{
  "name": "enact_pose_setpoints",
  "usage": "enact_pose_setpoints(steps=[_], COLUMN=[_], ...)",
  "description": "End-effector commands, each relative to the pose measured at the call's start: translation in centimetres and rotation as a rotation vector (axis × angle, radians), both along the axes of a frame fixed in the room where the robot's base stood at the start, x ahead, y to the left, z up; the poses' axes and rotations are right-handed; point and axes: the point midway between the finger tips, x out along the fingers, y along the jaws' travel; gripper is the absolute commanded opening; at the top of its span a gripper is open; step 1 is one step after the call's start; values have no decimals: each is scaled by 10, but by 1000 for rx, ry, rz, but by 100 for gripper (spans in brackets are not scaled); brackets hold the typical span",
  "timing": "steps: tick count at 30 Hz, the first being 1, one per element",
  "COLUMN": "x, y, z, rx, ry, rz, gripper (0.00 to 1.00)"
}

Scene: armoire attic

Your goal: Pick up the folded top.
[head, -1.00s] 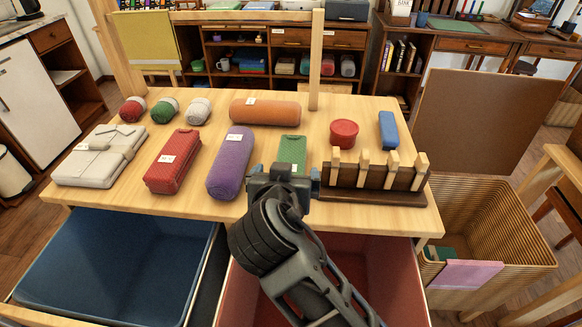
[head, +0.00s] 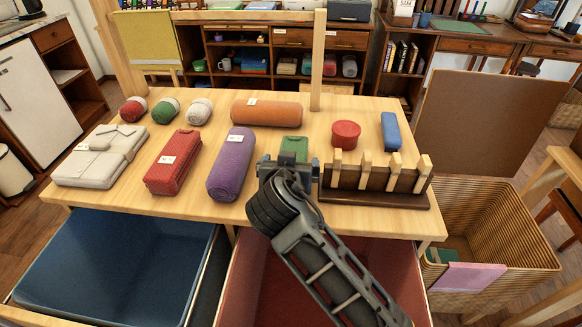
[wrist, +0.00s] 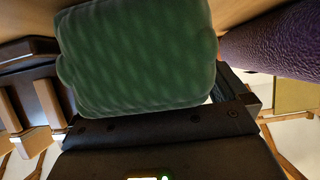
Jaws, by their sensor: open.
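A green textured folded bundle (head: 294,147) lies on the wooden table between the purple roll and the peg rack. It fills the upper middle of the wrist view (wrist: 138,55), close in front of my gripper. My gripper (head: 289,163) is open at its near end and hides its near part; whether they touch I cannot tell. A cream folded garment (head: 100,156) with a collar and a band lies at the table's left. A red textured folded bundle (head: 173,162) lies right of it. Which one the task calls the folded top is not clear from the pictures.
The purple roll (head: 232,165) and dark peg rack (head: 375,186) flank my gripper closely. An orange roll (head: 265,112), red round tin (head: 345,134) and blue case (head: 390,131) lie behind. Open blue (head: 115,262) and red (head: 395,275) drawers are in front; a wicker basket (head: 490,225) stands right.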

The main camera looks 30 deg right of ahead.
Motion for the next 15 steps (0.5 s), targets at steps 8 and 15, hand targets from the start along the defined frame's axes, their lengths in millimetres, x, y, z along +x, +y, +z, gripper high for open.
enact_pose_setpoints(steps=[8,15], x=[0,0], y=[0,0], z=[0,0], rx=[0,0], ry=[0,0], rz=[0,-1], gripper=[81,58])
